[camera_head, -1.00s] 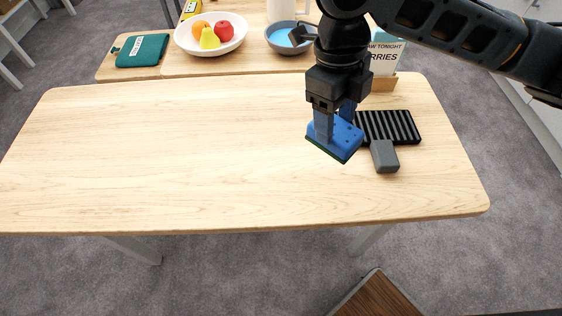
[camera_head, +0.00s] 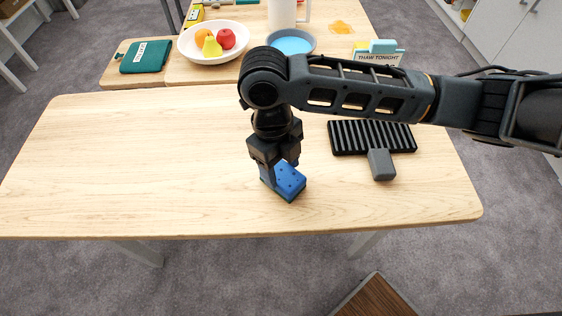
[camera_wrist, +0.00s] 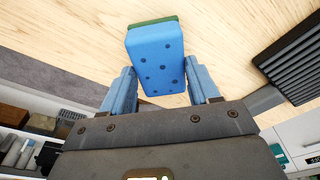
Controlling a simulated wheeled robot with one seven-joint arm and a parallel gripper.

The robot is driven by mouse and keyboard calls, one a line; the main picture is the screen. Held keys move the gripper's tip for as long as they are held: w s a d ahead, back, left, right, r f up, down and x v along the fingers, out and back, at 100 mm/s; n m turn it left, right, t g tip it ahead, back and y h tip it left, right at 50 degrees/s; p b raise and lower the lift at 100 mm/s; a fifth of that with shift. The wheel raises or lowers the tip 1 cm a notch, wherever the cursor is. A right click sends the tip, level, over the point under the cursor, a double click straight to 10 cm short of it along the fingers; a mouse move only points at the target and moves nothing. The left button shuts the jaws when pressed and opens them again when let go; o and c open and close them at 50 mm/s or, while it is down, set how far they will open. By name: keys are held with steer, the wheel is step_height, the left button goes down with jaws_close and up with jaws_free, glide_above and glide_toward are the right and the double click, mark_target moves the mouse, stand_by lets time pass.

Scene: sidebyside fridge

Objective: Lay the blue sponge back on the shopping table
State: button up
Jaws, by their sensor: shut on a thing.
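The blue sponge (camera_head: 286,181) has a dark green scouring layer and dark pores. My gripper (camera_head: 275,172) is shut on it, low over the front middle of the light wooden table (camera_head: 130,160). In the wrist view the sponge (camera_wrist: 156,58) sits between the two blue fingers of my gripper (camera_wrist: 160,88), its green edge at the far end. Whether the sponge touches the table top or hangs just above it, I cannot tell.
A black ribbed rack (camera_head: 372,136) and a grey block (camera_head: 381,164) lie right of the sponge. The table's left half is bare. Behind stands a second table with a white fruit bowl (camera_head: 213,42), a blue bowl (camera_head: 291,42) and a teal pouch (camera_head: 146,57).

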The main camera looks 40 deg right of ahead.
steer(key=shift+f, duration=0.1)
steer(key=shift+f, duration=0.15)
steer(key=o, duration=1.1)
steer(key=shift+r, duration=0.2)
steer(key=r, duration=0.4)
steer(key=w+r, duration=0.1)
steer(key=r, duration=0.3)
steer(key=r+b, duration=0.1)
steer(key=r, duration=0.3)
steer(key=shift+w+a, duration=0.15)
steer(key=shift+w, duration=0.25)
